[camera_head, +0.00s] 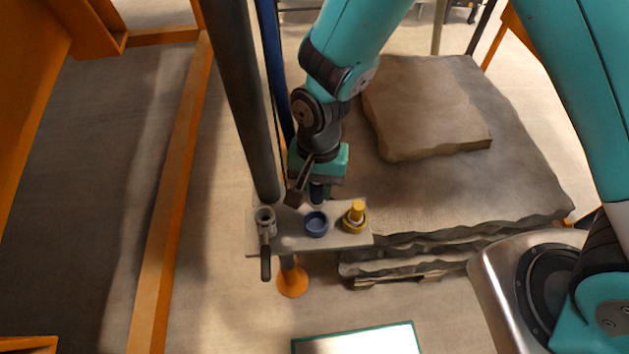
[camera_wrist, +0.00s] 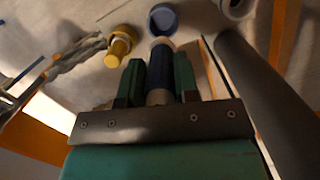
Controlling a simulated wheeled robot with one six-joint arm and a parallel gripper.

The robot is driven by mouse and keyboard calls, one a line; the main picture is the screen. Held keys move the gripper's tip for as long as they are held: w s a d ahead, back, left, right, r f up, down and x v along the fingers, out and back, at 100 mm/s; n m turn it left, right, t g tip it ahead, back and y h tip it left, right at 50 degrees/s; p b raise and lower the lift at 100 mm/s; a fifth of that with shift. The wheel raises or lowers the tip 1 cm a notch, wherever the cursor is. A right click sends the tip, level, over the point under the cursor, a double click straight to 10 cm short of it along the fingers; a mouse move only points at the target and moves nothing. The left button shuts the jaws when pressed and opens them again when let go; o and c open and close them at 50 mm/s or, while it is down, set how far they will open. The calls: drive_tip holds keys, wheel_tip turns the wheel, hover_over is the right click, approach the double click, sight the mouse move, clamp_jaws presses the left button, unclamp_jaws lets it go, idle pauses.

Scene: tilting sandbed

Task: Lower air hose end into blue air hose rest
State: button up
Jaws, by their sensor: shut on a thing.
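The blue air hose rest (camera_head: 316,229) is a round blue cup on a small grey shelf plate (camera_head: 290,238). It also shows in the wrist view (camera_wrist: 153,23), just beyond the fingertips. My gripper (camera_head: 318,183) is shut on the air hose end (camera_wrist: 159,72), a dark blue cylinder with a pale tip between the two green fingers. In the head view the hose end (camera_head: 317,194) hangs down just behind the blue rest. It looks apart from the rest, and the rest's opening looks empty. The exact height gap cannot be told.
A yellow fitting (camera_head: 357,209) sits in a yellow rest right of the blue one. A grey rest (camera_head: 265,216) with a dark handle is at left, near a thick dark pole (camera_head: 243,100). Stacked stone slabs (camera_head: 440,190) lie at right, with an orange beam (camera_head: 172,200) left.

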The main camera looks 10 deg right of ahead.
sight(316, 209)
drive_tip(key=shift+f+b, duration=2.75)
drive_tip(key=shift+f, duration=1)
drive_tip(key=o, duration=1.1)
drive_tip(key=shift+c, duration=0.2)
wheel_tip(316, 209, up, 17)
drive_tip(key=w+b, duration=0.2)
drive_tip(key=b, duration=0.1)
drive_tip(key=shift+w+d+r, duration=0.15)
drive_tip(key=shift+w+d, duration=0.1)
drive_tip(key=shift+d, duration=0.1)
drive_tip(key=s+d+r+n+y+b, duration=0.1)
drive_tip(key=s+d+r+n+b, duration=0.1)
drive_tip(key=s+d+n, duration=0.2)
drive_tip(key=shift+s+d+r+n+t+y, duration=0.3)
drive_tip(key=shift+s+d+r+t, duration=0.15)
drive_tip(key=shift+d, duration=0.35)
drive_tip(key=s+d+n, duration=0.1)
drive_tip(key=s+n, duration=0.1)
drive_tip(key=s+d+n+y+b, duration=0.1)
drive_tip(key=s+n, duration=0.1)
drive_tip(key=s, duration=0.1)
drive_tip(key=s+d+n+t+y, duration=0.1)
drive_tip(key=s, duration=0.1)
drive_tip(key=shift+s+d+r+n+b, duration=0.25)
drive_tip(key=shift+s+d+n+b, duration=0.1)
drive_tip(key=shift+s+n, duration=0.05)
